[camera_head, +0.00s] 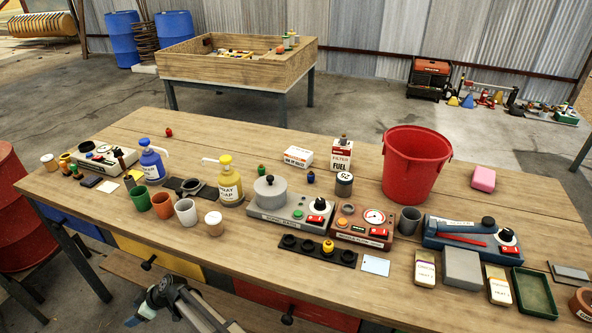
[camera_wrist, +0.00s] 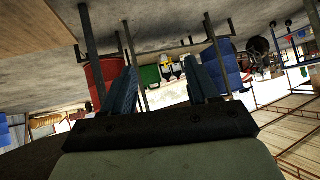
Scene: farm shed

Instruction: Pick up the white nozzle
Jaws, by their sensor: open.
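A small pale, whitish nozzle (camera_head: 209,160) sticks out to the left from the top of the yellow spray soap bottle (camera_head: 229,186), which stands upright on the wooden table in the head view. A blue bottle (camera_head: 151,165) to its left has a similar top with a light spout. I see no separate loose white nozzle that I can make out. My gripper (camera_wrist: 164,72) shows in the wrist view with two blue fingers spread apart and nothing between them. In the head view my arm is at the bottom left, below the table's front edge, well away from the bottles.
Green, orange and white cups (camera_head: 186,212) stand in front of the bottles. A grey pot (camera_head: 270,190) sits on a device to the right. A red bucket (camera_head: 413,165) stands at the back right.

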